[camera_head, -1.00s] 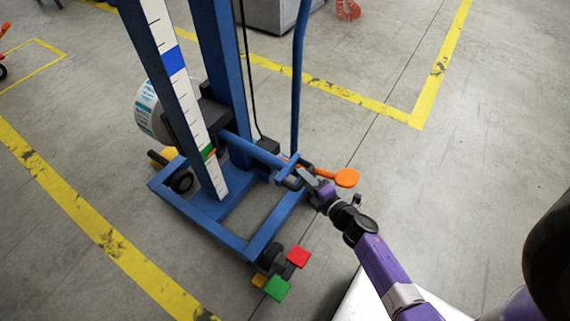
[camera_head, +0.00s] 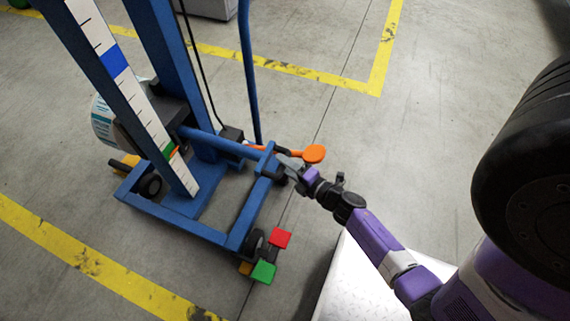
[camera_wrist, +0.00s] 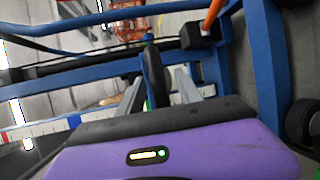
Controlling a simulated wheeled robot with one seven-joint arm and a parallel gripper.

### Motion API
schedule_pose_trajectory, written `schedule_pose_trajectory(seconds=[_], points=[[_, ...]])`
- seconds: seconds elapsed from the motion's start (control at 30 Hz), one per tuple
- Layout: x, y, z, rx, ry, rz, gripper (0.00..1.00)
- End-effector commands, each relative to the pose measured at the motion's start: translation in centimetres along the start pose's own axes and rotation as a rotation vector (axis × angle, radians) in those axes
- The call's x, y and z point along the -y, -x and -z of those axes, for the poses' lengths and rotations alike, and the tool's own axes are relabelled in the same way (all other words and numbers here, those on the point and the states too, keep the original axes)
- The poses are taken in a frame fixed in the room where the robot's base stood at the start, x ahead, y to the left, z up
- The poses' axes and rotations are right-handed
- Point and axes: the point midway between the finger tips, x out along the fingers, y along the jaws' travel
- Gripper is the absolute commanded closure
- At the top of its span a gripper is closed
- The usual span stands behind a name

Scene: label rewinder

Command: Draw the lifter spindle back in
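The lifter is a blue wheeled frame (camera_head: 205,233) with an upright mast and a marked scale (camera_head: 113,65). A label roll (camera_head: 103,123) shows behind the mast on the left; the spindle inside it is hidden. A blue tube (camera_head: 215,143) runs from the black carriage (camera_head: 172,113) rightward to a blue crossbar (camera_head: 264,160) with a dark grip. My gripper (camera_head: 287,166) is at the right end of this crossbar. In the wrist view, my gripper (camera_wrist: 163,88) has its two grey fingers apart.
An orange paddle-ended lever (camera_head: 312,154) is just behind my gripper. Red (camera_head: 280,238) and green (camera_head: 263,272) pedals stick out at the frame's front right, with wheels nearby. Blue posts stand at the back.

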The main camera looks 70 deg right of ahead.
Motion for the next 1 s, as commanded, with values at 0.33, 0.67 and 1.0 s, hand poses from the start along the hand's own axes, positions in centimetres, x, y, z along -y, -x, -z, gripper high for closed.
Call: schedule_pose_trajectory(seconds=[0.33, 0.67, 1.0], points=[[0.0, 1.7, 0.1, -0.001, 0.0, 0.001, 0.59], [0.0, 6.7, 0.0, 0.0, -0.001, 0.001, 0.59], [0.0, 7.8, 0.0, 0.0, 0.0, -0.001, 0.59]])
